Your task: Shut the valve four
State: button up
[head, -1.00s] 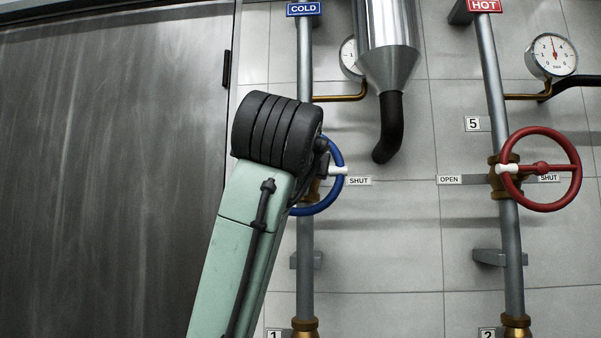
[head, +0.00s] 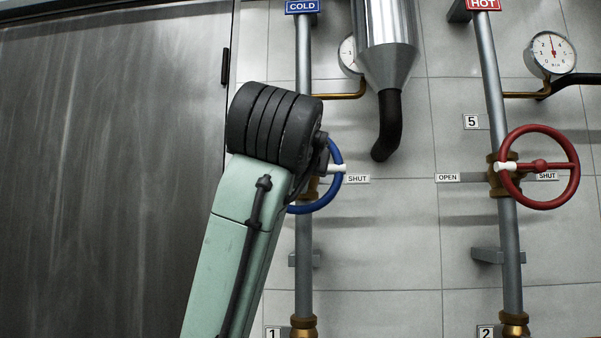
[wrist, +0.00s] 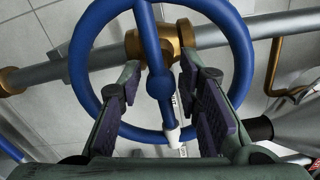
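The blue handwheel (head: 338,187) sits on the pipe under the COLD sign, partly hidden behind my arm. Its white pointer tip (head: 337,168) points right, at the SHUT label (head: 357,179). Its number plate is not visible, so I cannot read whether it is four. In the wrist view the blue wheel (wrist: 243,60) fills the upper middle, with its white-tipped spoke (wrist: 168,112) running down. My gripper (wrist: 160,80) is open, one finger on each side of that spoke, with gaps showing. In the head view my arm hides the gripper's fingers.
A red handwheel (head: 571,185) marked 5 is on the HOT pipe (head: 512,255) at right, its white tip toward OPEN (head: 448,178). A metal funnel with a black spout (head: 388,130) hangs right of the blue wheel. A dark metal panel (head: 110,180) stands at left.

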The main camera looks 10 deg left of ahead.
jog(key=s, duration=1)
jog(key=shift+s+d, duration=0.15)
jog(key=shift+s, duration=0.2)
